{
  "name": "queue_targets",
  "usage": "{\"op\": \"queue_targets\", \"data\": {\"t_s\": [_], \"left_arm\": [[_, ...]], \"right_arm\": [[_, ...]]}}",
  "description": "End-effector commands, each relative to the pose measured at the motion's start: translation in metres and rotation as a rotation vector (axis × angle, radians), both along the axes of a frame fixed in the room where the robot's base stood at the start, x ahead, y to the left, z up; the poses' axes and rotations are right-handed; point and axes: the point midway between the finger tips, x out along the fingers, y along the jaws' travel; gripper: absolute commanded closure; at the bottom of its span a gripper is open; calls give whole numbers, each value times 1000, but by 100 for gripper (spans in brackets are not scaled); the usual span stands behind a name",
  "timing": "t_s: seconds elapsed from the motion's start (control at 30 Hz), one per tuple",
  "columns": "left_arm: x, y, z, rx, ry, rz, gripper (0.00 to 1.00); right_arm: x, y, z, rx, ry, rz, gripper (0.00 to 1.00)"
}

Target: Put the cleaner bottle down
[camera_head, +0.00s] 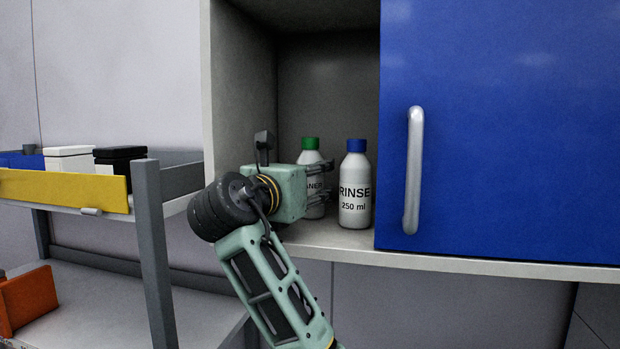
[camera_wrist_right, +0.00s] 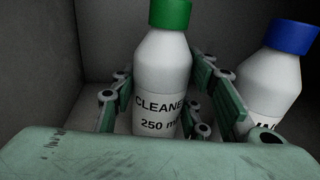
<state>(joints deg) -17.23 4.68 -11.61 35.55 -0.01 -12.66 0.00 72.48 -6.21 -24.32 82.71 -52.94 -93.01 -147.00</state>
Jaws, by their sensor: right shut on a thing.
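The cleaner bottle (camera_head: 312,158) is white with a green cap and stands upright in the open cabinet compartment. My right gripper (camera_head: 318,185) reaches in from the left and is shut on it, hiding part of its body. In the right wrist view the cleaner bottle (camera_wrist_right: 163,75) sits between the two fingers of the right gripper (camera_wrist_right: 165,110), its "250 ml" label facing me. Its base is hidden, so I cannot tell whether it touches the shelf. My left gripper is not in view.
A white rinse bottle (camera_head: 355,190) with a blue cap stands close on the right; it also shows in the right wrist view (camera_wrist_right: 268,85). A blue cabinet door (camera_head: 500,130) with a metal handle (camera_head: 413,170) covers the right side. A cart with a yellow-fronted bin (camera_head: 65,188) stands at left.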

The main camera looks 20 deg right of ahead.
Motion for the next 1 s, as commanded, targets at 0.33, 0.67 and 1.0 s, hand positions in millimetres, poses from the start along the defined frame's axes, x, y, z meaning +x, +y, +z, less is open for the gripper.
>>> {"op": "queue_targets", "data": {"t_s": [0.33, 0.67, 1.0], "left_arm": [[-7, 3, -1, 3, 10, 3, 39], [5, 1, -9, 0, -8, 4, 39], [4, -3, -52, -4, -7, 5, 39]], "right_arm": [[0, 0, -1, 0, 1, 0, 40], [-7, 8, -2, 1, -1, 2, 40], [-56, 58, -4, 0, -4, 4, 40]]}}
